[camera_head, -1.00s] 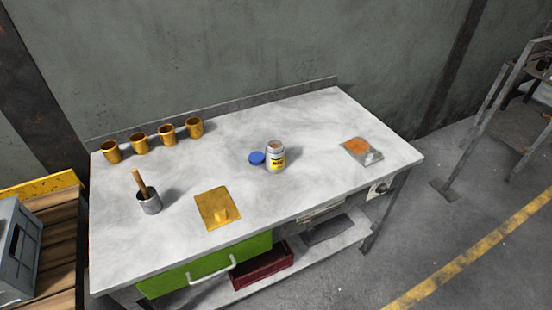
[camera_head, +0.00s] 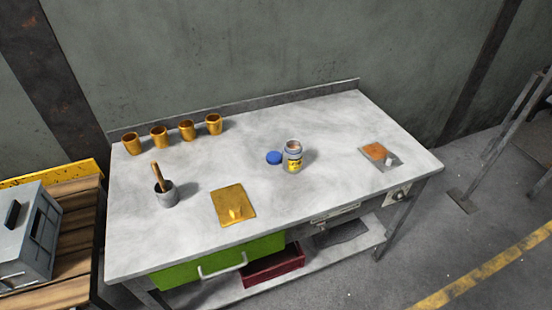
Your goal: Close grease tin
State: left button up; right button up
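The grease tin (camera_head: 292,157) stands upright on the workbench, right of its middle. It is a small grey tin with a yellow label, and its top is open, showing brownish contents. A round blue lid (camera_head: 274,158) lies flat on the bench just left of the tin, beside it and off its mouth. Neither of my grippers shows in the head view.
The workbench (camera_head: 330,120) also holds several brass cups (camera_head: 187,130) at the back left, a grey pot (camera_head: 166,194) with a wooden-handled tool, a yellow plate (camera_head: 232,205) and a grey plate with an orange patch (camera_head: 379,155). A grey toolbox (camera_head: 30,235) stands left.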

aim_at(292, 151)
jog(key=i+l, duration=0.4)
jog(key=l, duration=0.15)
jog(key=i+l, duration=0.45)
jog(key=l, duration=0.15)
